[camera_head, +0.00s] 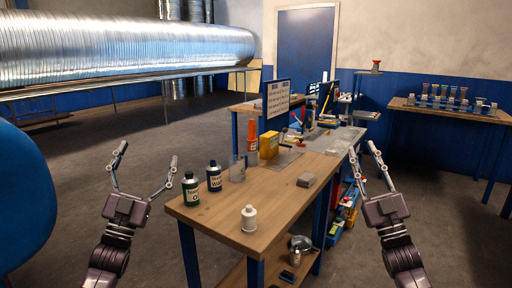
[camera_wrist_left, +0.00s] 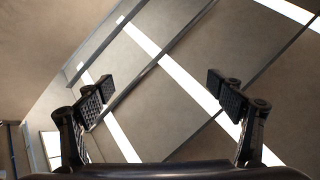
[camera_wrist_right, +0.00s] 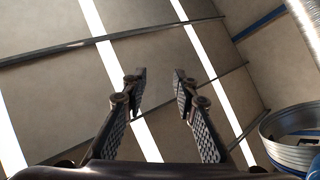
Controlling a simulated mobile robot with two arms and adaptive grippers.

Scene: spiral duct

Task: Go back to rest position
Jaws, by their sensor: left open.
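My left gripper (camera_head: 147,157) is raised on the left of the workbench, in front of its left edge. Its fingers are spread wide with nothing between them, as the left wrist view (camera_wrist_left: 160,84) also shows. My right gripper (camera_head: 363,149) is raised on the right side of the workbench, pointing up. In the right wrist view (camera_wrist_right: 160,78) its fingertips are apart by a narrower gap, with nothing between them. Both wrist views look towards the ceiling. Neither gripper appears to touch anything.
The wooden workbench (camera_head: 270,205) holds a white bottle (camera_head: 249,218), a green-labelled bottle (camera_head: 190,189), a dark blue bottle (camera_head: 214,176), a clear cup (camera_head: 237,169), a yellow box (camera_head: 269,145) and a grey block (camera_head: 306,180). A large spiral duct (camera_head: 120,50) lies behind left. Floor is clear left.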

